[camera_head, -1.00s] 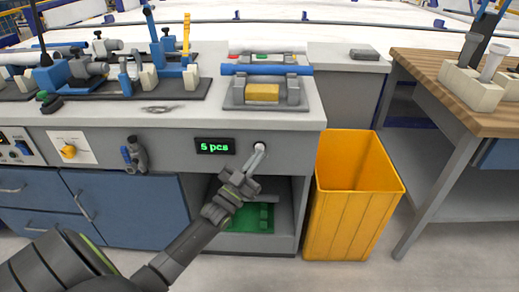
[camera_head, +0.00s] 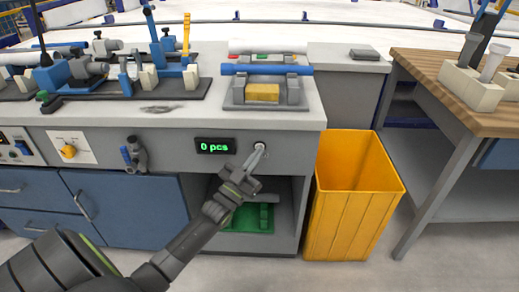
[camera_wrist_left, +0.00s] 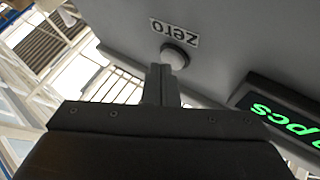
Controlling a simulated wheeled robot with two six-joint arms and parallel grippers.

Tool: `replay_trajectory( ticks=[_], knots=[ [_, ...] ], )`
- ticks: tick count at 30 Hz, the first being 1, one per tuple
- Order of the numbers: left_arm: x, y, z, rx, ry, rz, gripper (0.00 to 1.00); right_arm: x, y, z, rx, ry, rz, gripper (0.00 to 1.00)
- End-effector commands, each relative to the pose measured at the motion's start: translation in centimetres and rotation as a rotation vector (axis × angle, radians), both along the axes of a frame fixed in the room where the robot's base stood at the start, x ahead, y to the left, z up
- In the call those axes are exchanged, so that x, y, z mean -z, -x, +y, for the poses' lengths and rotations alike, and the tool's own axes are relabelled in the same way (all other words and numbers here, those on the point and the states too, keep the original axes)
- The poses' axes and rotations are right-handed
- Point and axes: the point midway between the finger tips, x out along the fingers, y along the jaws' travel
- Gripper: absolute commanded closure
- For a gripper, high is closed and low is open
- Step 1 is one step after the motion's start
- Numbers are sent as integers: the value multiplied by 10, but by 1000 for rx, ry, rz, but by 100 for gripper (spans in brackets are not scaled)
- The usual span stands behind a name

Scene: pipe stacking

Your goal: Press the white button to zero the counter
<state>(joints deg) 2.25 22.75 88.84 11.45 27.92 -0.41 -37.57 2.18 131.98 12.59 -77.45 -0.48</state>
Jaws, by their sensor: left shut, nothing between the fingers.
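The counter display (camera_head: 215,146) on the front panel of the workbench reads "0 pcs" in green. The white button (camera_head: 260,146) sits to the right of the display. In the left wrist view the button (camera_wrist_left: 174,57) is round, with a "zero" label (camera_wrist_left: 174,32) beside it. My left gripper (camera_head: 259,153) is shut and empty, its fingertips at the button; in the wrist view its fingers (camera_wrist_left: 162,70) point at the button's edge. Whether they still touch it I cannot tell. The display (camera_wrist_left: 282,114) shows partly there. My right gripper is not in view.
A yellow bin (camera_head: 350,195) stands right of the workbench. A fixture (camera_head: 263,90) with a blue pipe (camera_head: 267,69) lies on the benchtop above the button. A green tray (camera_head: 247,218) sits on the open shelf below. A wooden table (camera_head: 450,80) stands at the right.

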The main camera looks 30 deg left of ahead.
Motion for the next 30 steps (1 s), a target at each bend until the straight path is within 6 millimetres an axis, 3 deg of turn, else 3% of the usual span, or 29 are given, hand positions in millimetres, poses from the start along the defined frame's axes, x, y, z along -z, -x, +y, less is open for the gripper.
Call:
replay_trajectory(
  ticks=[30],
  knots=[
    [0, 13, -8, 0, 0, 0, 100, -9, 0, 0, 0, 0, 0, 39]
  ],
)
